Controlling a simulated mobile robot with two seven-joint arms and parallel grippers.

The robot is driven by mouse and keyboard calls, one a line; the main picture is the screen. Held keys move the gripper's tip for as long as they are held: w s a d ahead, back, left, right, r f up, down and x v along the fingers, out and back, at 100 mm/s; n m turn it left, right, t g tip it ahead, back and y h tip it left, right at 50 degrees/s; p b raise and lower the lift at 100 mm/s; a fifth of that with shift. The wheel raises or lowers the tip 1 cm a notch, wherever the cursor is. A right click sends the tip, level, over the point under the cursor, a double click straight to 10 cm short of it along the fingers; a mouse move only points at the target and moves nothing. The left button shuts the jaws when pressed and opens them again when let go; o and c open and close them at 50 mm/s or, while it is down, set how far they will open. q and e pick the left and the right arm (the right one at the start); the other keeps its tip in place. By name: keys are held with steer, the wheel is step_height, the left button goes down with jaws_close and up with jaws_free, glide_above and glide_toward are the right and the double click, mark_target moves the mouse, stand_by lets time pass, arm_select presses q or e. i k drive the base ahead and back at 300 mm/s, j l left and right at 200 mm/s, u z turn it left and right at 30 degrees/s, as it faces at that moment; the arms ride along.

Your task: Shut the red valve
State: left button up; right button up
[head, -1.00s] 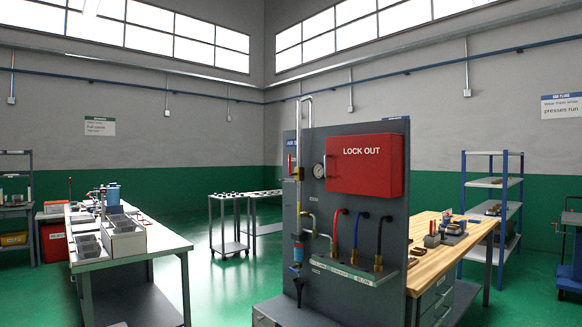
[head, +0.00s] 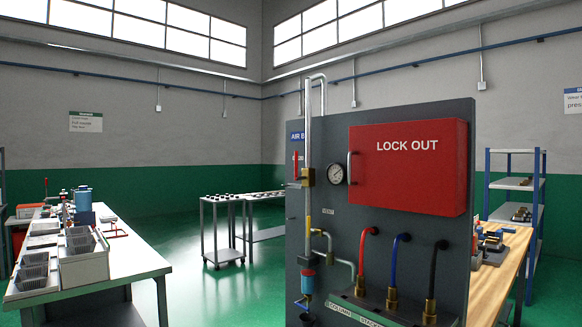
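A dark grey upright panel (head: 387,112) stands ahead, right of centre. A narrow red handle (head: 296,166) sits upright at its upper left, beside a brass fitting (head: 307,177) on the vertical metal pipe; it looks like the red valve's lever. A round gauge (head: 336,174) is right of the fitting. A red LOCK OUT box (head: 415,190) with a metal handle is mounted on the panel's right side. Neither of my grippers is in view.
Red, blue and black hoses (head: 398,265) rise from brass fittings on a low ledge. A white-topped bench (head: 130,262) with trays is at left. A wooden bench (head: 497,270) and blue shelving stand right, behind the panel. Green floor (head: 200,285) is open between left bench and panel.

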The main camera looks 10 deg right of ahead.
mark_target(296, 177)
steer(key=i+z, duration=0.15)
steer(key=i, duration=0.35)
steer(key=i+j+z, duration=0.2)
steer(key=i, duration=0.25)
